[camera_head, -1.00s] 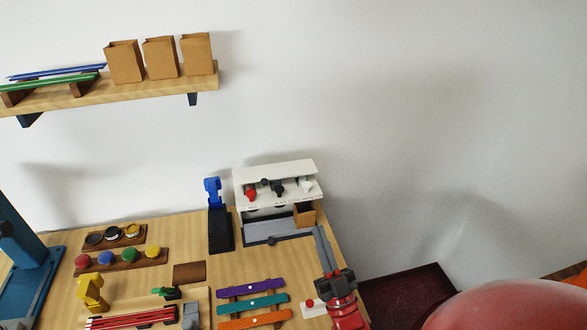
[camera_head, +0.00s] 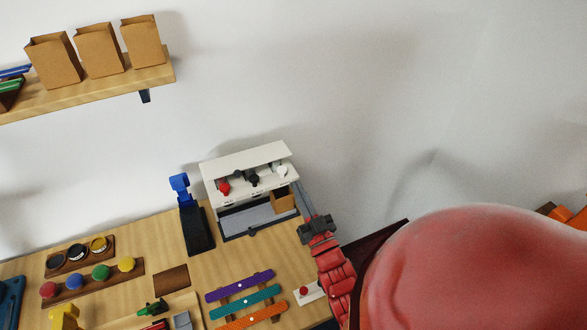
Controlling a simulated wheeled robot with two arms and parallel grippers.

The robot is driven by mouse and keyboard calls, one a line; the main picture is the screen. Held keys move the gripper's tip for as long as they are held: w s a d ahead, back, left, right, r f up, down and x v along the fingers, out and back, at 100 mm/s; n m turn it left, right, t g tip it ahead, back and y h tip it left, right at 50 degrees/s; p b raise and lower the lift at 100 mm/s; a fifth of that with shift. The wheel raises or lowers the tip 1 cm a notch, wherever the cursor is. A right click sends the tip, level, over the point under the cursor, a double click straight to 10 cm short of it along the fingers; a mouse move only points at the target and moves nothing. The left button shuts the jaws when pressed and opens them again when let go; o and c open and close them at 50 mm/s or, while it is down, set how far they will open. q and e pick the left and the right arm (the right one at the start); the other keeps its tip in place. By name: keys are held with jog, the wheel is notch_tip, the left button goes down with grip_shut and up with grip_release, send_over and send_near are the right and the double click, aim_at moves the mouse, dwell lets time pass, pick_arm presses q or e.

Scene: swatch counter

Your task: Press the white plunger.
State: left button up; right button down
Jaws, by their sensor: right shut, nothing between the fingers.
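The white plunger (camera_head: 282,172) sits at the right end of a row on the front of a white dispenser (camera_head: 244,160), under its top ledge. A black plunger (camera_head: 254,181) and a red plunger (camera_head: 224,188) are to its left. My right gripper (camera_head: 300,187) is shut and empty. Its grey fingers point up and left, with the tips just right of and slightly below the white plunger in the picture. A small gap shows between them; I cannot tell the depth. My left gripper is not in view.
A grey tray (camera_head: 247,215) and a small brown box (camera_head: 285,203) are under the plungers. A blue-topped black stand (camera_head: 198,232) is left of the dispenser. Purple (camera_head: 240,285), teal and orange strips lie in front. A red button (camera_head: 304,291) is near my right arm.

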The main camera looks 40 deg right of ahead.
notch_tip(320, 180, up, 4)
jog(key=f+p, duration=0.1)
jog(key=p, duration=0.3)
send_over(282, 170)
jog(key=s, duration=0.2)
jog(key=f+p, duration=0.1)
jog(key=f, duration=0.3)
jog(key=shift+a, duration=0.2)
jog(key=shift+f, duration=0.1)
